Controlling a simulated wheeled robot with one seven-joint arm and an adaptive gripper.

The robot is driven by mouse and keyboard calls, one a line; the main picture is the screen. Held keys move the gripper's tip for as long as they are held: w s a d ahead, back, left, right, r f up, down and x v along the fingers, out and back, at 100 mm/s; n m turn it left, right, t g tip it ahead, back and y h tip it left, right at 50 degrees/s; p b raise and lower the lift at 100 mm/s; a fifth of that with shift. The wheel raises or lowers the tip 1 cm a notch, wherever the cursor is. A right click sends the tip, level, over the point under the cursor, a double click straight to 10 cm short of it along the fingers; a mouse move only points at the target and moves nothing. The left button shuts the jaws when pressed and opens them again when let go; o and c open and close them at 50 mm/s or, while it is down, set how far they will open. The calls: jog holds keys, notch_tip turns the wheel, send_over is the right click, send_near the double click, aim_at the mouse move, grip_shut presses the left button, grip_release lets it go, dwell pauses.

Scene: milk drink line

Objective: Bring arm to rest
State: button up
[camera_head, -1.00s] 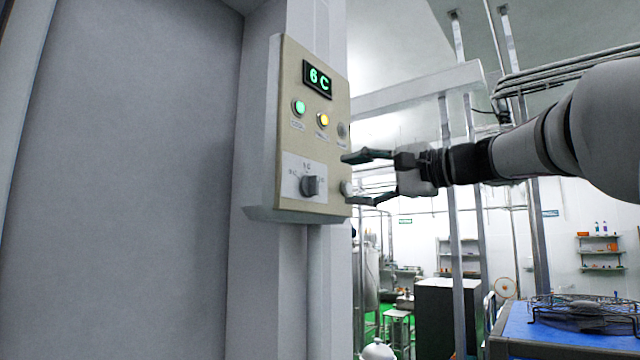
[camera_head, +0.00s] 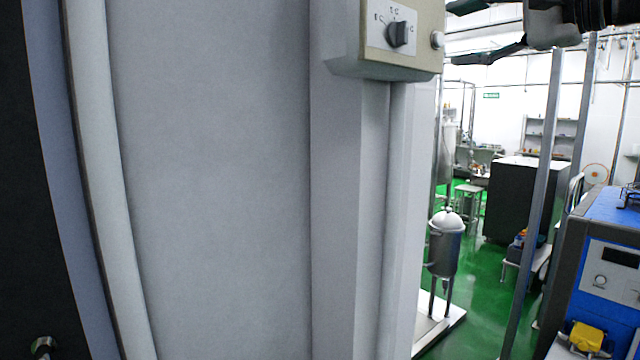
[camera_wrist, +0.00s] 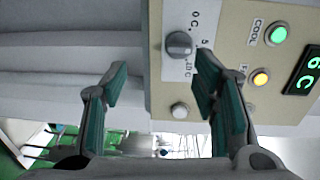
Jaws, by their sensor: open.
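My gripper (camera_head: 462,33) is at the top right of the head view, its two fingers spread with nothing between them. It is beside the right edge of a beige control panel (camera_head: 428,14). In the wrist view my gripper (camera_wrist: 161,68) has its fingers apart, and the panel (camera_wrist: 225,18) is behind them. The dark knob (camera_head: 397,34) also shows in the wrist view (camera_wrist: 179,44), between and beyond the fingertips; I see no contact. In the wrist view the display (camera_wrist: 308,74) reads 6 C. Most of my arm is out of the head view.
A large grey wall panel (camera_head: 210,180) fills the left of the head view. A blue machine (camera_head: 600,280) stands at the lower right. A steel vessel (camera_head: 444,252) stands beyond the wall edge, and green floor (camera_head: 490,285) shows between it and the machine.

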jog(key=s+a+f+n+g+h, duration=0.1)
jog(key=s+a+f+g, duration=0.2)
jog(key=f, duration=0.4)
jog(key=s+a+f+n+g+h, duration=0.1)
jog(key=s+a+f, duration=0.1)
jog(key=a+f, duration=0.35)
jog(key=s+d+f+n+g+h, duration=0.1)
jog(key=s+f+n+h, duration=0.1)
jog(key=s+f, duration=0.3)
jog(key=s+f+n+g+h+b, duration=0.1)
jog(key=s+f, duration=0.5)
jog(key=f, duration=0.8)
jog(key=s+d+f+n+g+h+b, duration=0.1)
jog(key=s+f+n+g+h, duration=0.1)
jog(key=s+f+n+h, duration=0.3)
notch_tip(320, 180, down, 4)
jog(key=shift+s+d+f+n, duration=0.2)
jog(key=shift+s+d+n, duration=0.1)
jog(key=shift+s, duration=0.2)
